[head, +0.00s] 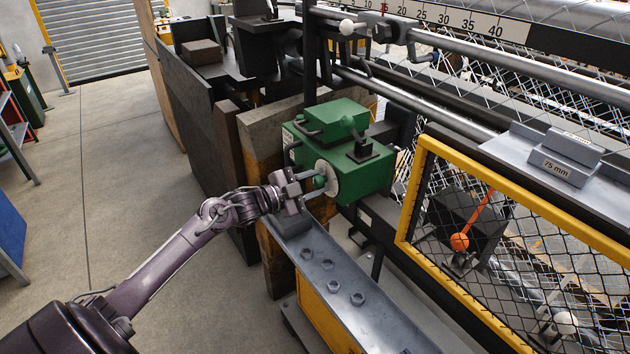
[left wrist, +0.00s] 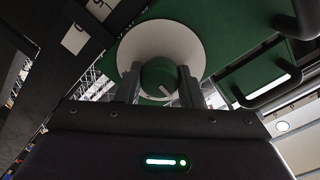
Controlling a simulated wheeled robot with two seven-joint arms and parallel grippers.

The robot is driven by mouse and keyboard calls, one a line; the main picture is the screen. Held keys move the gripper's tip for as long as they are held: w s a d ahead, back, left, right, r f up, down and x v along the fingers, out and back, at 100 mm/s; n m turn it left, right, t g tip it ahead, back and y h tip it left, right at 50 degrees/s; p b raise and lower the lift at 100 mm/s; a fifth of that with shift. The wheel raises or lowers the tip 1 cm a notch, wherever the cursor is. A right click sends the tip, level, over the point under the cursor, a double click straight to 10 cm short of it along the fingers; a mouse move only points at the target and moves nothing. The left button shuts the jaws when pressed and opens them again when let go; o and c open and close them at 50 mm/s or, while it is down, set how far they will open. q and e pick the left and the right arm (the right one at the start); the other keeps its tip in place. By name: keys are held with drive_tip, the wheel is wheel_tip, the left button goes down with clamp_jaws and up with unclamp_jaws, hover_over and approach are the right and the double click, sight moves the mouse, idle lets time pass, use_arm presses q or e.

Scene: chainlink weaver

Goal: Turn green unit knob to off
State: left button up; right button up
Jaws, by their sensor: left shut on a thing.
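The green unit (head: 345,155) is a green box with a handle on top, standing beside the machine frame. Its green knob (head: 319,182) sits on a round pale plate (head: 329,178) on the side facing my left arm. My left gripper (head: 312,181) reaches the knob from the left and is shut on it. In the left wrist view the green knob (left wrist: 159,77) with a pale pointer mark lies between the two fingers (left wrist: 158,88), in front of the round white plate (left wrist: 160,45). Any labels around the knob cannot be read. My right gripper is not in view.
A yellow-framed mesh guard (head: 414,190) stands right of the unit. A steel beam with bolts (head: 325,270) runs below my gripper. An orange-knobbed lever (head: 460,241) is behind the mesh. A 75 mm block (head: 563,167) sits on a ledge. Open floor (head: 120,180) lies left.

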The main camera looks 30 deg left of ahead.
sight(314, 185)
use_arm(q)
drive_tip(key=shift+f, duration=0.1)
idle(0.5)
drive_tip(key=o, duration=1)
drive_tip(key=shift+c, duration=0.2)
drive_tip(key=b+v, duration=0.1)
drive_tip(key=v, duration=0.5)
drive_tip(key=shift+s+f+b, duration=0.1)
drive_tip(key=shift+b, duration=0.25)
drive_tip(key=shift+v, duration=0.85)
drive_tip(key=shift+n, duration=0.3)
